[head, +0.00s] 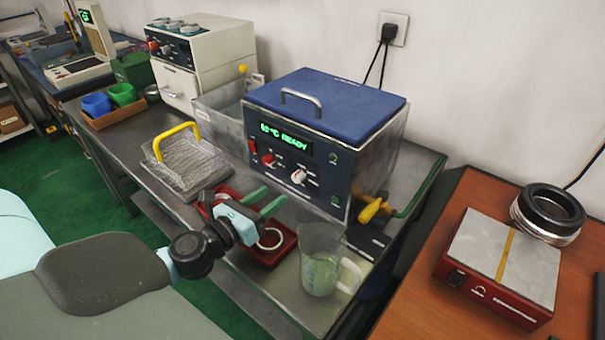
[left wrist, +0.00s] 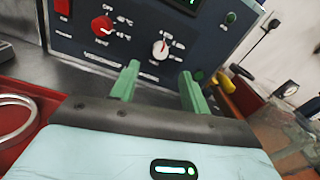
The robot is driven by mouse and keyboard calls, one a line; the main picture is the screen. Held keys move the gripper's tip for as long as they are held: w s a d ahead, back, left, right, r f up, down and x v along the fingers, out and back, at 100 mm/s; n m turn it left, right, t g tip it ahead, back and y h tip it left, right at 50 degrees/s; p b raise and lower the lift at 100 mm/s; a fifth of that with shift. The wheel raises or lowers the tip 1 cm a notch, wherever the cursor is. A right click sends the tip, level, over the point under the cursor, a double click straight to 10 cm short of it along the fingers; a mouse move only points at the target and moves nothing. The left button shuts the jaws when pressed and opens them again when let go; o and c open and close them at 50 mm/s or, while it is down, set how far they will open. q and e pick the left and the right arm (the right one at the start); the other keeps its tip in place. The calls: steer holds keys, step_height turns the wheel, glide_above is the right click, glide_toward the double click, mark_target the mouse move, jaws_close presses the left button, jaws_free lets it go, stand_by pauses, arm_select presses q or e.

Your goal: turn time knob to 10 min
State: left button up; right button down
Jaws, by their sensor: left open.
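The heated bath (head: 325,140) is a dark blue box with a lid and a front panel, its display reading "60°C READY". The white knob (head: 298,176), apparently the time knob, sits right of a red knob (head: 268,160). In the left wrist view the white knob (left wrist: 160,49) has small marks around it, too blurred to read fully. My left gripper (head: 274,197) is open, its green fingers pointing at the panel. In the left wrist view the fingertips (left wrist: 160,72) are apart, below and short of the white knob, with nothing between them. My right gripper is out of view.
A red tray (head: 268,256) with metal rings lies under my left gripper. A clear jug (head: 322,265) stands to its right. A yellow-handled valve (head: 372,209) sticks out at the bath's right side.

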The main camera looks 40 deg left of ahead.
mark_target(295, 179)
arm_select(q)
steer(key=shift+s+r, duration=0.1)
steer(key=shift+s, duration=0.05)
steer(key=w, duration=0.6)
steer(key=shift+d, duration=0.35)
steer(key=shift+w+d, duration=0.1)
steer(key=shift+w, duration=0.7)
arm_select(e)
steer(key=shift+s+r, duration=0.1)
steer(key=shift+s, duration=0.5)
arm_select(q)
steer(key=shift+p, duration=0.3)
steer(key=c, duration=1)
